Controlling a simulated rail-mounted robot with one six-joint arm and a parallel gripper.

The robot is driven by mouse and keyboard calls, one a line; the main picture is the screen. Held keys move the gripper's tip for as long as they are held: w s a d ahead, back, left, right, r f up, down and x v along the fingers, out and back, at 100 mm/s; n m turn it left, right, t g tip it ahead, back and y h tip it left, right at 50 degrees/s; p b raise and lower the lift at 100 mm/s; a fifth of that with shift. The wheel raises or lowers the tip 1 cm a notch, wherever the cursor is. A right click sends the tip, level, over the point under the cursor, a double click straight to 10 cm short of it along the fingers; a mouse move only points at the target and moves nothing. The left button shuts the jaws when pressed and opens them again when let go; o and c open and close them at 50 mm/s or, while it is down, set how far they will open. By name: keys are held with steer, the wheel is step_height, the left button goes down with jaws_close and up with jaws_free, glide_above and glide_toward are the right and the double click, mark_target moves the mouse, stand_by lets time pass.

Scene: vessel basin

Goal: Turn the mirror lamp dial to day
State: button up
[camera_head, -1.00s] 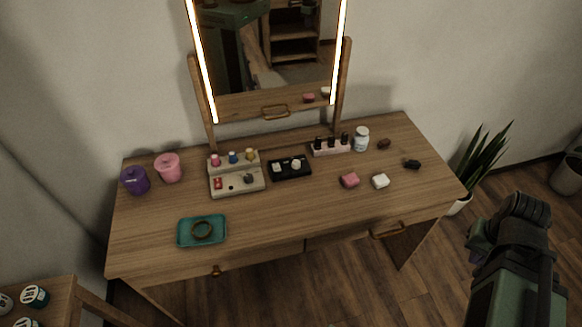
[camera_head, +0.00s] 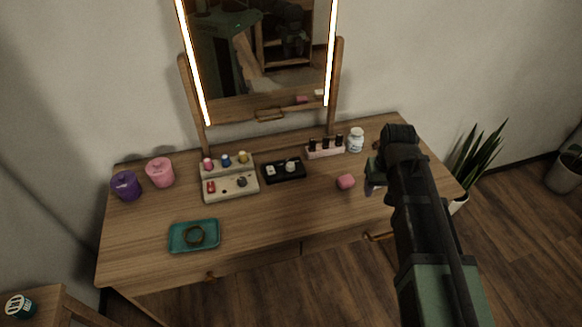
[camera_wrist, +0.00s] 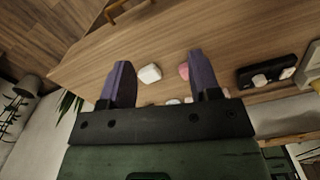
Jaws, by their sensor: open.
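The mirror (camera_head: 262,50) with lit strips stands at the back of the wooden vanity. In front of it lies a small black panel (camera_head: 284,178) with a white rocker and a round pale knob (camera_head: 291,166). Left of it is a pale control box (camera_head: 231,191) with coloured knobs on top, a red switch and a dark dial (camera_head: 242,182). I cannot read which dial is the mirror lamp's. My gripper (camera_head: 373,186) is open and empty over the right part of the vanity, right of both. The wrist view shows its purple fingers (camera_wrist: 161,80) apart, with the black panel (camera_wrist: 262,74) to the right.
A pink block (camera_head: 346,182) and a white block (camera_wrist: 150,73) lie near my gripper. A bottle rack (camera_head: 325,152) and white jar (camera_head: 356,140) stand behind. Purple (camera_head: 126,186) and pink (camera_head: 160,172) candles and a teal tray (camera_head: 178,239) are left. The front middle is clear.

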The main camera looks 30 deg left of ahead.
steer(key=w+a+f+n, duration=0.1)
steer(key=w+a+n, duration=0.15)
steer(key=a, duration=1.05)
steer(key=w+a+f+n, duration=0.1)
steer(key=a+n, duration=0.3)
steer(key=a, duration=0.8)
steer(key=n, duration=0.4)
glide_toward(290, 165)
step_height(290, 165, down, 10)
steer(key=b, duration=1.1)
steer(key=shift+w+r+b, duration=0.15)
steer(key=shift+r+b, duration=0.05)
steer(key=shift+b, duration=0.2)
steer(key=shift+r, duration=0.15)
steer(key=c, duration=0.9)
steer(key=shift+c, duration=0.2)
